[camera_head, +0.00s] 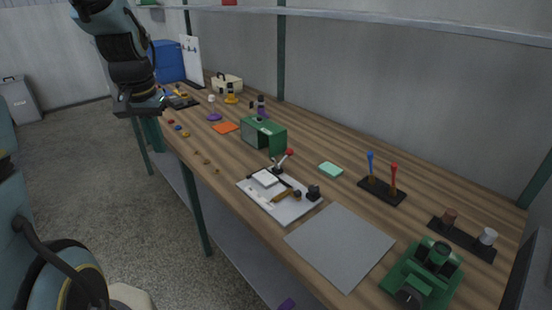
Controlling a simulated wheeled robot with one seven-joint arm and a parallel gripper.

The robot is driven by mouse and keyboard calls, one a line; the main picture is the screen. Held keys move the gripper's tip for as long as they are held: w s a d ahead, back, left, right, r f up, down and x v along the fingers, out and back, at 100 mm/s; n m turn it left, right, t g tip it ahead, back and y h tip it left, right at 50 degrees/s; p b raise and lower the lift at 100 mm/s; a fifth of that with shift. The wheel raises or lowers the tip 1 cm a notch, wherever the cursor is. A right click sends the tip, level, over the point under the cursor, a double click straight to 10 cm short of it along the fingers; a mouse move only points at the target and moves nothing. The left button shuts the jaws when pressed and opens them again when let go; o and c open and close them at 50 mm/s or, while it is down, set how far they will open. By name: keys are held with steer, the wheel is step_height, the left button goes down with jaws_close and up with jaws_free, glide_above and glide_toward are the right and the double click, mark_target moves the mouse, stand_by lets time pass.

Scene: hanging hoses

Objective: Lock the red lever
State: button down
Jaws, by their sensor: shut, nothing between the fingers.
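A red-handled lever (393,177) stands upright on a black base (381,191) at the right of the workbench. A blue-handled lever (370,164) stands beside it on the same base. My gripper (140,108) is at the upper left, by the bench's far left end, well apart from the levers. It is shut and empty; its fingertips are small and dark here.
The workbench (330,145) is crowded. A green box (263,134) stands mid-bench, and a grey mat (340,244) lies at the front. A green device (425,272) and a black stand with two cylinders (462,239) are at the right. A shelf (400,26) runs above.

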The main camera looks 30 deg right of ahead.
steer(key=d+m+g+h+b, duration=0.1)
steer(key=d+m, duration=0.8)
steer(key=d, duration=2.3)
steer(key=shift+w+d+m+h+b, duration=0.25)
steer(key=shift+w+m+h+b, duration=0.05)
steer(key=shift+b, duration=0.9)
steer(key=p, duration=0.3)
glide_above(287, 152)
steer(key=a, duration=0.1)
steer(key=x, duration=0.3)
steer(key=a+x, duration=0.1)
steer(key=x, duration=0.5)
steer(key=shift+s+a+f, duration=0.15)
steer(key=shift+s+a, duration=0.25)
steer(key=shift+a, duration=0.1)
steer(key=a+f, duration=0.1)
steer(key=a+p, duration=0.1)
steer(key=shift+s+a+f, duration=0.2)
steer(key=shift+a+f, duration=0.1)
steer(key=shift+f, duration=0.05)
steer(key=shift+a+f+p, duration=0.3)
steer(key=shift+a+f, duration=0.1)
